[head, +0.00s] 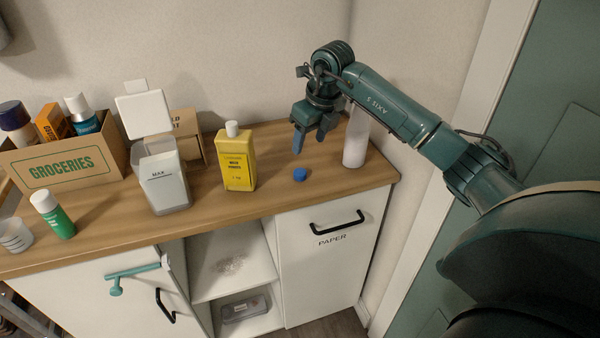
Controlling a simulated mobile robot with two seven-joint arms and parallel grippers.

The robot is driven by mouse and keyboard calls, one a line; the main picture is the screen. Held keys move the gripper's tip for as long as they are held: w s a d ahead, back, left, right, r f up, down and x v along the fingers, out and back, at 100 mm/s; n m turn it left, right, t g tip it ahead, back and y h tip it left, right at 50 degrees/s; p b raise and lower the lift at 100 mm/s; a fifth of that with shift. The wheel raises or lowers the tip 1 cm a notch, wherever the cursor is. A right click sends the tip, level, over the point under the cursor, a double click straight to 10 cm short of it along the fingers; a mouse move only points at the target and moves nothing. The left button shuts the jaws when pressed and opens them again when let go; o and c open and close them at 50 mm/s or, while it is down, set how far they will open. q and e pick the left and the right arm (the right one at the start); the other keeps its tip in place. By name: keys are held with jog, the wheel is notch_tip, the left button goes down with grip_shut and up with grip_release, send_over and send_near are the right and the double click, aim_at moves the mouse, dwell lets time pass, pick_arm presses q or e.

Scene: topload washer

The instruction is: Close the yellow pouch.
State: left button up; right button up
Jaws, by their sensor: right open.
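The yellow pouch (238,168) stands upright on the wooden counter, with a short white spout (232,128) on top. A small blue cap (300,174) lies on the counter to the right of the pouch. My right gripper (309,148) is open and empty, pointing down. It is above and slightly behind the blue cap, apart from it, and right of the pouch. My left gripper is not in view.
A white bottle (355,145) stands close to the right of my gripper. Left of the pouch are a white container (162,180) with a raised lid, a groceries box (65,167) and a green bottle (54,215). The counter (265,198) is clear before the pouch.

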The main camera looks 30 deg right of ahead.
send_over(300, 171)
jog(key=s, duration=0.2)
notch_tip(300, 171, down, 6)
jog(key=shift+d+r, duration=0.1)
jog(key=shift+r, duration=0.1)
jog(key=shift+p+x, duration=0.6)
jog(key=shift+x, duration=2.05)
jog(key=shift+w+d, duration=0.1)
jog(key=shift+r, duration=0.1)
jog(key=c, duration=1)
notch_tip(300, 171, up, 10)
jog(key=shift+b, duration=0.45)
jog(key=shift+c, duration=0.2)
